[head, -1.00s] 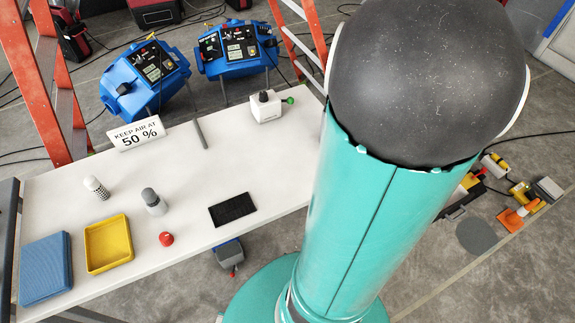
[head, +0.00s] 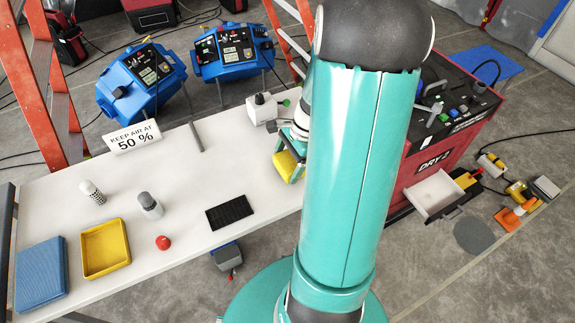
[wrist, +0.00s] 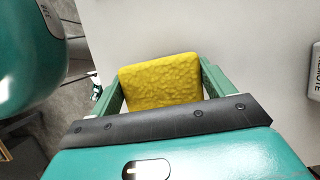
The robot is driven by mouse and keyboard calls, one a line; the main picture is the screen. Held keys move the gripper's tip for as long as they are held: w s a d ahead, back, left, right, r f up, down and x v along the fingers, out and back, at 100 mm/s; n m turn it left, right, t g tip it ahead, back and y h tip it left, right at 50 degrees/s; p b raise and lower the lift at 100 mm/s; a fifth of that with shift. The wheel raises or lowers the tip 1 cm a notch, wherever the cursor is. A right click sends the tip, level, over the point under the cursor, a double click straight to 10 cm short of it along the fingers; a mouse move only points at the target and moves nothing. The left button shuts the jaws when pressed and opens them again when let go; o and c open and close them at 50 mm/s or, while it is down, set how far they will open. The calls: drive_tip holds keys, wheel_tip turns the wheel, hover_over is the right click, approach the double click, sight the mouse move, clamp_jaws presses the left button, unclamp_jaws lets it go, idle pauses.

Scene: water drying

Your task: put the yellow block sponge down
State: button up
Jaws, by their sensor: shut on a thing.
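The yellow block sponge (wrist: 160,82) is held between the two fingers of my gripper (wrist: 160,85) in the wrist view. In the head view the sponge (head: 286,166) shows just left of my arm, over the right end of the white table (head: 185,190). My gripper (head: 291,156) is shut on it there, partly hidden by my arm. I cannot tell how high the sponge is above the table top.
A black ribbed mat (head: 230,212), red knob (head: 163,242), grey-capped bottle (head: 150,205), yellow tray (head: 106,249) and blue tray (head: 41,273) are on the table. A white box (head: 262,108) stands near the sponge. A red machine (head: 440,150) with an open drawer (head: 438,194) is right.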

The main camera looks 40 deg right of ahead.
drive_tip(key=shift+f, duration=0.85)
drive_tip(key=shift+f, duration=0.15)
drive_tip(key=o, duration=1.1)
drive_tip(key=shift+c, duration=0.2)
